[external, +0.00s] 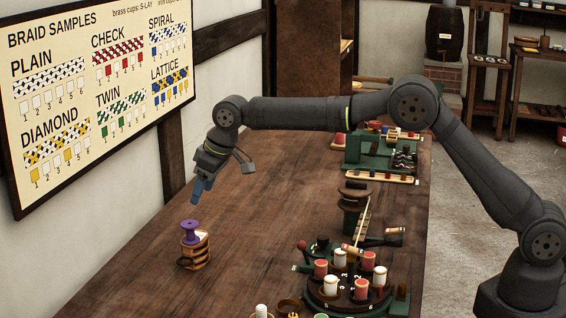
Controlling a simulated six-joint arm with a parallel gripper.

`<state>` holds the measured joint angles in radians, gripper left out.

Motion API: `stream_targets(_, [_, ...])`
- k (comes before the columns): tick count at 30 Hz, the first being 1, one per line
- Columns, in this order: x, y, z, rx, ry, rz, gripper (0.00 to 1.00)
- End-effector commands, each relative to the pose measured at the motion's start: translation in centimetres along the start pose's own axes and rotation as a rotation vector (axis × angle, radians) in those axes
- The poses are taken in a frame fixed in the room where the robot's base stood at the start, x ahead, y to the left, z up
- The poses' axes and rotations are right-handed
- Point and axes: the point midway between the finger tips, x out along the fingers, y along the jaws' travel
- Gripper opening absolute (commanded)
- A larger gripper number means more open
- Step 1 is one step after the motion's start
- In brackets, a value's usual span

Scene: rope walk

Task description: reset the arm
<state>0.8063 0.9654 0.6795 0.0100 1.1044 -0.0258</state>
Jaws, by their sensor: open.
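My gripper (199,190) hangs above the left part of the wooden table (290,180), with its blue fingertips pointing down. It is open and I see nothing in it. My arm reaches in from the right side, bent high over the table. A purple spool (191,230) stands on a striped wooden holder (196,252) below my gripper and slightly to its left, apart from the fingers.
A round green braiding stand (350,300) with several red and white bobbins sits at the front right. A green machine (368,152) and wooden trays stand at the back right. A braid sample board (100,85) hangs on the left wall. The table's middle is clear.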

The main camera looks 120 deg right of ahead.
Motion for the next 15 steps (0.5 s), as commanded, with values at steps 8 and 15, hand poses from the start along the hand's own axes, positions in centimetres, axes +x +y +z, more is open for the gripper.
stream_targets(8, [1.5, 0.0, 0.0, 0.000, 0.000, 0.000, 0.64])
stream_targets(15, [6.0, 0.0, 0.1, 0.000, -0.001, 0.001, 0.64])
